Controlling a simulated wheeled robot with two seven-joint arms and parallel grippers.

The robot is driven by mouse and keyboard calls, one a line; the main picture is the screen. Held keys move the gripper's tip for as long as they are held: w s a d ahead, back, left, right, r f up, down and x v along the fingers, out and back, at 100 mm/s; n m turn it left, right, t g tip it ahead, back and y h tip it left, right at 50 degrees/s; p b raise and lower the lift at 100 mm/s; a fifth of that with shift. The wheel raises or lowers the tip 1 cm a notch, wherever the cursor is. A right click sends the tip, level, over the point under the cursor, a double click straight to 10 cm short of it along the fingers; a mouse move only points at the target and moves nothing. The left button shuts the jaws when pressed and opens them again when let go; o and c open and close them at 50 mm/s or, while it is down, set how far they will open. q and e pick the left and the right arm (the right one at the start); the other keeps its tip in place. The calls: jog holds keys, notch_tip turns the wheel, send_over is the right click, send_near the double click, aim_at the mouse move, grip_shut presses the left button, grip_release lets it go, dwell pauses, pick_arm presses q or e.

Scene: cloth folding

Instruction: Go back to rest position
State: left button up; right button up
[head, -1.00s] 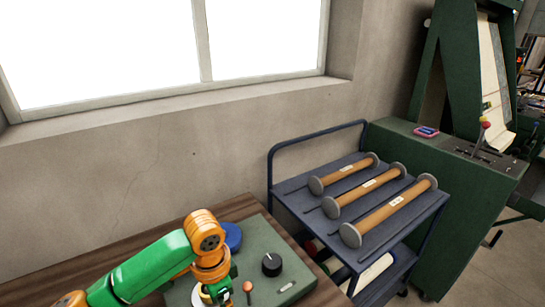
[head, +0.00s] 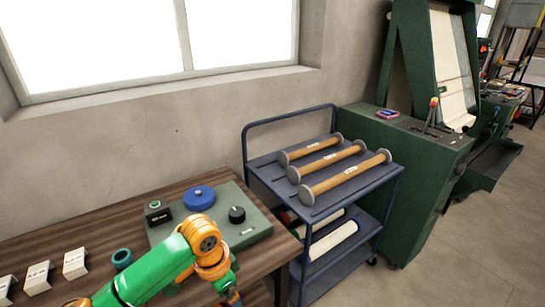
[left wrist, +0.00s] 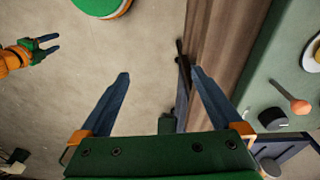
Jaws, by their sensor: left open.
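My left arm is green and orange and comes in from the lower left in the head view. Its gripper (head: 232,298) is at the bottom edge, in front of the wooden table, and partly cut off. In the left wrist view the left gripper (left wrist: 160,78) has its two blue fingers spread wide with nothing between them. Bare floor and the table's edge lie behind the fingers. My right gripper (left wrist: 50,44) shows small at the upper left of the left wrist view, its fingers apart and empty. It is out of the head view.
The wooden table (head: 75,226) carries a green panel (head: 258,232) with a blue disc (head: 199,198) and black knob (head: 237,214). An orange-tipped lever (left wrist: 293,101) stands near the left gripper. A blue cart (head: 262,172) holds rollers; a green machine (head: 420,195) stands right of it.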

pick_arm(q)
jog(key=s+a+f+n+t+h, duration=0.1)
jog(key=a+f+n, duration=0.15)
jog(key=f, duration=0.85)
jog(key=s+a+f+n+t, duration=0.1)
jog(key=f+n, duration=0.3)
jog(key=f, duration=0.7)
jog(key=s+a+f, duration=0.2)
jog(key=s+f, duration=0.2)
jog(key=s, duration=0.5)
jog(key=s+a+f+g+y, duration=0.1)
jog(key=s+f, duration=0.3)
jog(key=s, duration=0.6)
jog(key=s+a+f+n+y, duration=0.1)
jog(key=s+a+f, duration=0.2)
jog(key=s, duration=0.7)
notch_tip(320, 180, down, 2)
pick_arm(e)
jog(key=shift+w+a, duration=0.2)
jog(key=shift+w, duration=0.1)
pick_arm(q)
jog(key=shift+a, duration=0.1)
